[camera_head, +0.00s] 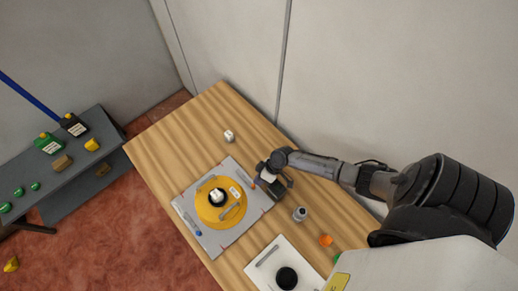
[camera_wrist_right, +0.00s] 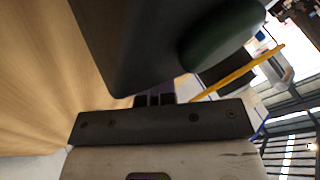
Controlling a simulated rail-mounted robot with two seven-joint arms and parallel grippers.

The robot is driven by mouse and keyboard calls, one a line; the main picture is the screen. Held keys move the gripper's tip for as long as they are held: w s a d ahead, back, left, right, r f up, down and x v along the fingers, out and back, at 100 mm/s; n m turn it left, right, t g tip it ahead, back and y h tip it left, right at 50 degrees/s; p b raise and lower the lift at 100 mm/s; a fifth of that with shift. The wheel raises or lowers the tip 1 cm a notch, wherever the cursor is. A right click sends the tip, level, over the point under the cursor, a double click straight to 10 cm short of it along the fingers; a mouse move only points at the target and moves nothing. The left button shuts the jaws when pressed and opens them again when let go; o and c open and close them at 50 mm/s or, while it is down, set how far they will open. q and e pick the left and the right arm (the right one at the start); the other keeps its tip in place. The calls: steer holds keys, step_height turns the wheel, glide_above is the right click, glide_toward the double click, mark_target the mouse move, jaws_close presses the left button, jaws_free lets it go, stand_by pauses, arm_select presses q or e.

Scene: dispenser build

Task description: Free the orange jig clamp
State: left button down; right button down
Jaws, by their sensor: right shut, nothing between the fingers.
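A grey jig plate (camera_head: 184,208) lies on the wooden table with a yellow round part (camera_head: 235,213) on it. A black hub with a white top (camera_head: 217,195) sits in the middle of the yellow part. A small orange-tipped piece, which looks like the orange jig clamp (camera_head: 253,186), is at the plate's right edge. A blue-tipped clamp (camera_head: 197,233) is at the lower edge. My right gripper (camera_head: 268,179) is shut and empty, close beside the orange tip; I cannot tell whether they touch. In the right wrist view a yellow strip (camera_wrist_right: 238,72) passes behind the dark fingers. My left gripper is not in view.
A white block (camera_head: 229,136) stands behind the plate. A grey cylinder (camera_head: 299,213) and an orange piece (camera_head: 326,240) are to the right. A white tray (camera_head: 262,278) with a black round part is in front. A grey side bench (camera_head: 88,163) with coloured items stands left.

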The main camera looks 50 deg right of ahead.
steer(key=p+v, duration=0.4)
steer(key=v, duration=0.3)
steer(key=shift+s+r, duration=0.1)
steer(key=shift+r, duration=0.05)
stand_by(0.5)
